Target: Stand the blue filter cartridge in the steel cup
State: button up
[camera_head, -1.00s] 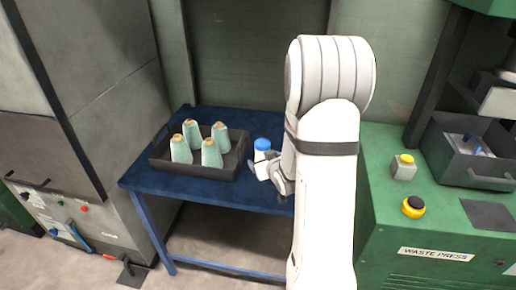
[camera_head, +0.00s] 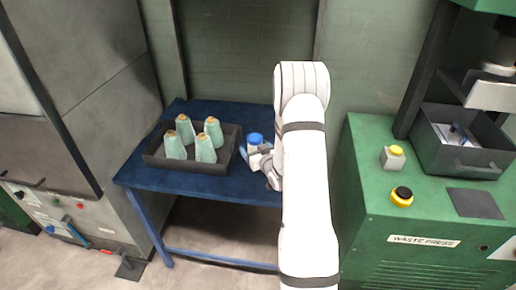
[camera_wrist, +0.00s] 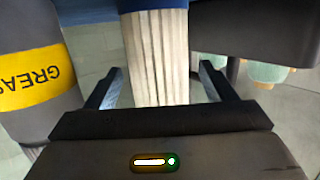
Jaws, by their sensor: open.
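The blue filter cartridge (camera_head: 255,138) stands upright on the blue table, its blue cap on top in the head view. In the wrist view, which looks upside down, its white pleated body (camera_wrist: 156,55) stands between my fingers. My gripper (camera_wrist: 160,88) is open, one finger on each side, with gaps visible beside the body. In the head view my gripper (camera_head: 262,160) covers part of the cartridge's lower body. I cannot make out the steel cup in either view.
A dark tray (camera_head: 195,167) with several green yarn cones stands left of the cartridge. A dark grease container with a yellow band (camera_wrist: 30,75) is close by in the wrist view. The green waste press (camera_head: 380,235), with buttons and a dark bin (camera_head: 460,160), stands right.

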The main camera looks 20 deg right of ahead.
jog(key=shift+w, duration=0.2)
jog(key=shift+c, duration=0.6)
jog(key=c, duration=1.1)
